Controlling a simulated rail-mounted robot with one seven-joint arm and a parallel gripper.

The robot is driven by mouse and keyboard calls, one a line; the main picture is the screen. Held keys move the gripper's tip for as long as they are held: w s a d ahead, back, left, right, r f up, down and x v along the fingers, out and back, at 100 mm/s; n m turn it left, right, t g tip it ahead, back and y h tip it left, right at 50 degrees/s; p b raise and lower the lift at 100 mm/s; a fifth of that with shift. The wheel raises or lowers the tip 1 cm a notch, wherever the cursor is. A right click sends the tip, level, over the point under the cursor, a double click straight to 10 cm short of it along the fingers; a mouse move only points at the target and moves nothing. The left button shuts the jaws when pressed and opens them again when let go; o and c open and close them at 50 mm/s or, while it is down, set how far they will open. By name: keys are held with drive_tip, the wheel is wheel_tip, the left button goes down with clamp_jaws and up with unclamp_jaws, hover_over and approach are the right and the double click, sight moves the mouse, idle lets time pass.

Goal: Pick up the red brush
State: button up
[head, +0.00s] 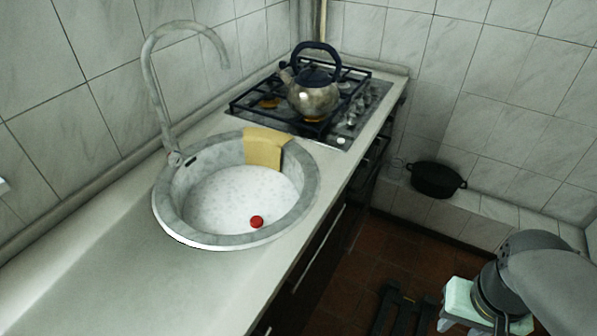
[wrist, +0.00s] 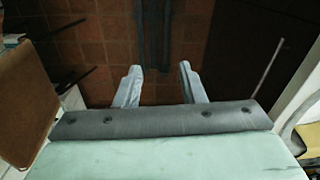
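A small round red object (head: 257,221) lies on the bottom of the round sink (head: 166,205), near its front rim. It is the only red thing in view and may be the red brush, but no handle or bristles can be made out. My gripper (wrist: 160,75) is open and empty in the wrist view, its two fingers apart above the tiled floor. In the head view my pale green hand (head: 460,300) is at the lower right, off the counter and well away from the sink.
A yellow cloth (head: 263,148) hangs over the sink's back rim. A curved tap (head: 158,95) rises at the left. A kettle (head: 314,97) stands on the gas hob (head: 345,128). A black pot (head: 437,180) sits on a tiled ledge. The counter's near left is clear.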

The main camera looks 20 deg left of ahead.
idle(0.3)
drive_tip(key=o, duration=1.1)
